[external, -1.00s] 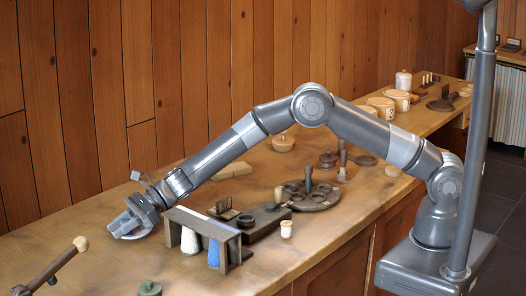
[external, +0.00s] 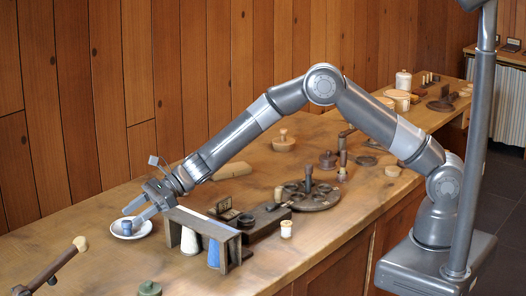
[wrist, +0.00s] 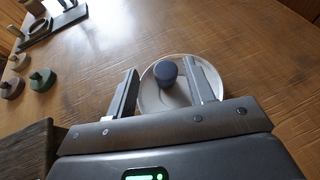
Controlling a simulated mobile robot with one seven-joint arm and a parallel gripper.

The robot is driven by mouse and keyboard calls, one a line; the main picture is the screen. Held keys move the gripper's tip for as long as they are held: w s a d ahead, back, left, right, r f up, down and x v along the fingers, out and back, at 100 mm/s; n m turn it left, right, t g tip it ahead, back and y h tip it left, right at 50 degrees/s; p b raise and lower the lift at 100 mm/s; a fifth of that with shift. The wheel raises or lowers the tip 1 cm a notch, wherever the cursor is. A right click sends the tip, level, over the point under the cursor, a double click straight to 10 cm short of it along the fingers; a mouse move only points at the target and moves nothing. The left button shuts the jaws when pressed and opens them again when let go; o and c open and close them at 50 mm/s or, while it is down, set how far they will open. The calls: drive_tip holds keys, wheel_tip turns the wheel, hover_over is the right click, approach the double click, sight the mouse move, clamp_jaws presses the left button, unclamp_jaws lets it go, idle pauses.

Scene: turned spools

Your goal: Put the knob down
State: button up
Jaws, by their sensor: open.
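The dark blue knob (wrist: 166,73) stands on a round white dish (wrist: 149,97) in the wrist view. In the external view the small blue knob (external: 127,228) and the white dish (external: 145,230) are at the left of the bench. My gripper (external: 136,212) is open just above and beside the dish. In the wrist view its two fingers (wrist: 161,80) are spread to either side of the knob, with gaps between them and it. The knob's underside is hidden against the dish.
A dark wooden rack (external: 232,243) with a white and a blue piece stands right of the dish, close to my gripper. A dark rod with a pale end (external: 80,243) is at the lower left. A green knob (external: 150,288) sits at the front. Bench behind the dish is clear.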

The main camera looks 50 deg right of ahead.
drive_tip(key=v, duration=0.6)
drive_tip(key=shift+d+r, duration=0.2)
drive_tip(key=s+d+r+n+h, duration=0.2)
drive_tip(key=s+d+r+n, duration=0.5)
drive_tip(key=d, duration=0.4)
drive_tip(key=s+d+r+n+h, duration=0.2)
drive_tip(key=s+d+r+n, duration=0.4)
drive_tip(key=d+r, duration=0.5)
drive_tip(key=s+d+n+t+h, duration=0.1)
drive_tip(key=s+d+n+h, duration=0.3)
drive_tip(key=s+d, duration=0.7)
drive_tip(key=s+d+f+n+t+h, duration=0.1)
drive_tip(key=s+d+n+h, duration=0.2)
drive_tip(key=s+d, duration=0.8)
drive_tip(key=d+h, duration=0.1)
drive_tip(key=d, duration=0.5)
drive_tip(key=shift+s+d+f+n+h, duration=0.2)
drive_tip(key=shift+s+n+h, duration=0.05)
drive_tip(key=shift+n+h, duration=0.15)
drive_tip(key=shift+o, duration=0.4)
